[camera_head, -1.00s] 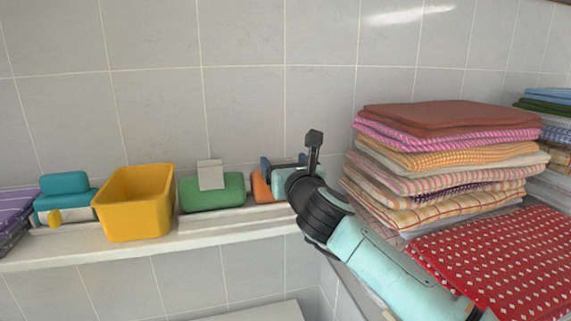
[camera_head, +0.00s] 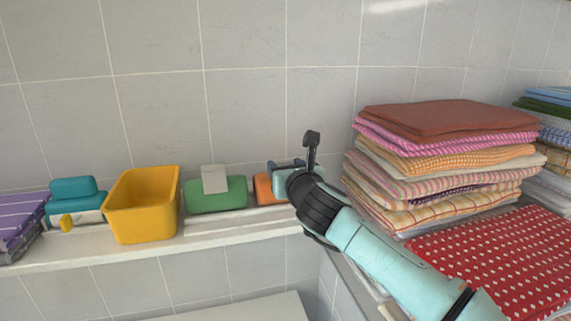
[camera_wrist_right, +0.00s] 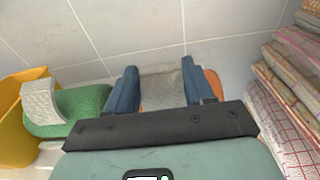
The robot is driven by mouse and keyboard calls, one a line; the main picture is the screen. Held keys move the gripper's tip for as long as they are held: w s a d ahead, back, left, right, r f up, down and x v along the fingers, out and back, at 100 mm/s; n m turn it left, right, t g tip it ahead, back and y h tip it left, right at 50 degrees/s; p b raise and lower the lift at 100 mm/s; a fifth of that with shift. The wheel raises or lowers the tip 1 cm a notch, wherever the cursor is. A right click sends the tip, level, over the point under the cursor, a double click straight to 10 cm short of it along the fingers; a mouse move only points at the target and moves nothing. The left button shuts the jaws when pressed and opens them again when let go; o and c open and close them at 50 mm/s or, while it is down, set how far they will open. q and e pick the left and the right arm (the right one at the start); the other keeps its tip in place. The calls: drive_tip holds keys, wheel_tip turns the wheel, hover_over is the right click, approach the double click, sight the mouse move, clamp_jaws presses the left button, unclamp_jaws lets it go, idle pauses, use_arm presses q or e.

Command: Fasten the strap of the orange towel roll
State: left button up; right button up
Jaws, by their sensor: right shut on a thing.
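The orange towel roll (camera_head: 263,188) lies on the white shelf at the back wall, partly hidden by my right gripper (camera_head: 287,168). In the right wrist view its orange cloth (camera_wrist_right: 214,82) shows beside and behind the fingers. My right gripper (camera_wrist_right: 162,88) has its two blue fingers on either side of the pale grey strap (camera_wrist_right: 165,92) and is shut on it. The strap's end and its fastening place are hidden, so I cannot tell how it lies on the roll. My left gripper is not in view.
A green roll with a pale strap (camera_head: 216,194) lies left of the orange one. Further left stand a yellow tub (camera_head: 142,210) and teal items (camera_head: 75,200). Stacked towels (camera_head: 445,150) and a red dotted cloth (camera_head: 500,255) crowd the right side.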

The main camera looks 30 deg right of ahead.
drive_tip(key=o, duration=1.1)
drive_tip(key=shift+s, duration=0.15)
drive_tip(key=shift+c, duration=0.2)
drive_tip(key=shift+w, duration=0.2)
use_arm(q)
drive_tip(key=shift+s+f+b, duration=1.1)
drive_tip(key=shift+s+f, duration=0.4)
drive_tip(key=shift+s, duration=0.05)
use_arm(e)
drive_tip(key=v, duration=1.3)
drive_tip(key=shift+s, duration=0.2)
drive_tip(key=shift+r, duration=0.1)
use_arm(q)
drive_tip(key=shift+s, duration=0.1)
